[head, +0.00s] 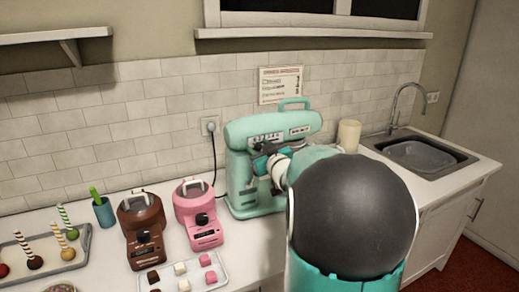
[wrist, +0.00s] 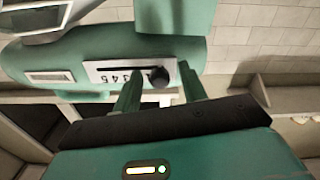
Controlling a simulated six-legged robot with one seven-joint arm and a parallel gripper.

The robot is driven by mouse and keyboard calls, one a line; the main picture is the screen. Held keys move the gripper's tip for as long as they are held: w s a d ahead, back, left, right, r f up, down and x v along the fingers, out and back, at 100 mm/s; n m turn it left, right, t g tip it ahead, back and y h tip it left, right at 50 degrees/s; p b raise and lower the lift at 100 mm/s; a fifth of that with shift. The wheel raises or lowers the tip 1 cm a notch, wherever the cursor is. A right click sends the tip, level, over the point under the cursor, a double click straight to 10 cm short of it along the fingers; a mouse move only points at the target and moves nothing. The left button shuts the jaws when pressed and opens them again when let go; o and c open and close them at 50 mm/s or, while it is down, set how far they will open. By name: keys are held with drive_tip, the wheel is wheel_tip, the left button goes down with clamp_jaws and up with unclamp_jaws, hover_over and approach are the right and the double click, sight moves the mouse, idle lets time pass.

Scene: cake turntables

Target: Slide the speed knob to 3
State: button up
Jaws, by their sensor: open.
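A mint-green stand mixer (head: 270,128) stands on the counter against the tiled wall. In the wrist view, its white speed plate (wrist: 105,68) has a dark slot and a row of partly hidden digits; I can make out 3, 4 and 5. The round black speed knob (wrist: 160,77) sits near the plate's right end. My gripper (wrist: 161,85) is open, with one green finger on each side of the knob. I cannot tell whether either finger touches it. In the head view, my gripper (head: 264,160) is in front of the mixer head, and my arm hides the right side.
A pink machine (head: 202,215) and a brown machine (head: 142,228) stand left of the mixer. A tray of small cubes (head: 222,262) lies in front of them. A cream canister (head: 349,136) and a sink (head: 420,153) are to the right.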

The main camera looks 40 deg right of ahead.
clamp_jaws()
drive_tip(key=shift+s+d, duration=0.15)
drive_tip(key=shift+d, duration=0.5)
unclamp_jaws()
drive_tip(key=v, duration=1.3)
drive_tip(key=shift+s, duration=0.4)
drive_tip(key=shift+a, duration=0.1)
drive_tip(key=shift+w+a+r, duration=0.1)
